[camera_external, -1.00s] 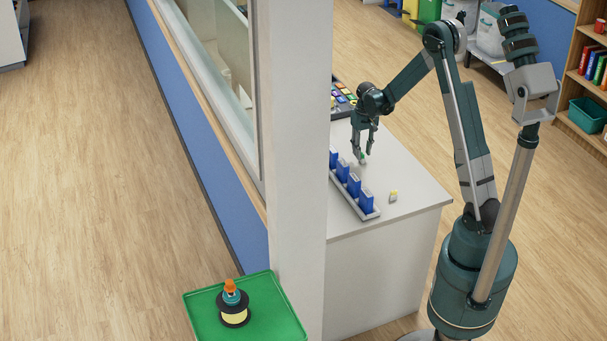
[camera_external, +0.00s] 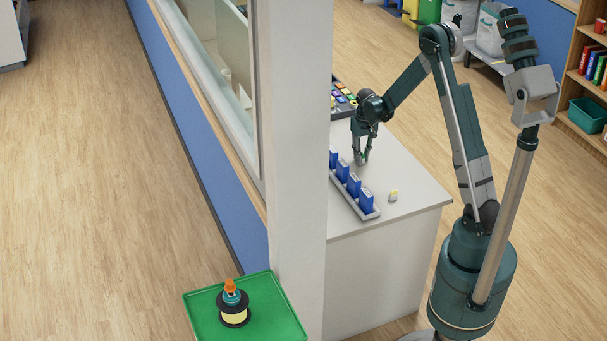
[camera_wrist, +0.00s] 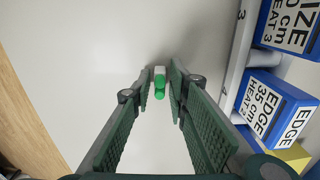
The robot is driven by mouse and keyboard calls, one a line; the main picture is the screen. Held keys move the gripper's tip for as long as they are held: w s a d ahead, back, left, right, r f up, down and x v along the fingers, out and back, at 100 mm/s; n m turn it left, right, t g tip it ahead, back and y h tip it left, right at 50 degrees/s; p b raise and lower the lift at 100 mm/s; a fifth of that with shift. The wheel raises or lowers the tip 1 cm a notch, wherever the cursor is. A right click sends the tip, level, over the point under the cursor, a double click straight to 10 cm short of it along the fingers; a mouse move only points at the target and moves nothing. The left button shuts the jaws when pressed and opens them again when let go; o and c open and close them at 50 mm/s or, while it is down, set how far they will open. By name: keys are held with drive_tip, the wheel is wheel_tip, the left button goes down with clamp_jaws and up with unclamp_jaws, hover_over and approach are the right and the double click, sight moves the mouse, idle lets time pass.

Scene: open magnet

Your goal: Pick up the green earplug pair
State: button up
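The green earplug pair (camera_wrist: 159,88), small with a white part at its far end, lies on the pale counter in the wrist view. My gripper (camera_wrist: 160,76) has its two green padded fingers on either side of it, near the fingertips. The fingers look partly closed, with thin gaps seeming to show beside the pair, so I see no clear grip. In the external view my gripper (camera_external: 362,160) points down at the counter top, and its fingers mostly hide the pair.
A grey rack (camera_external: 355,203) with several blue labelled boxes stands close to the right of my gripper in the wrist view. A white pillar (camera_external: 292,150) bounds the counter's left.

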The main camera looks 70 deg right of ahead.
drive_tip(key=c, duration=0.3)
drive_tip(key=shift+r, duration=0.1)
drive_tip(key=shift+r+p, duration=0.9)
drive_tip(key=shift+r, duration=4)
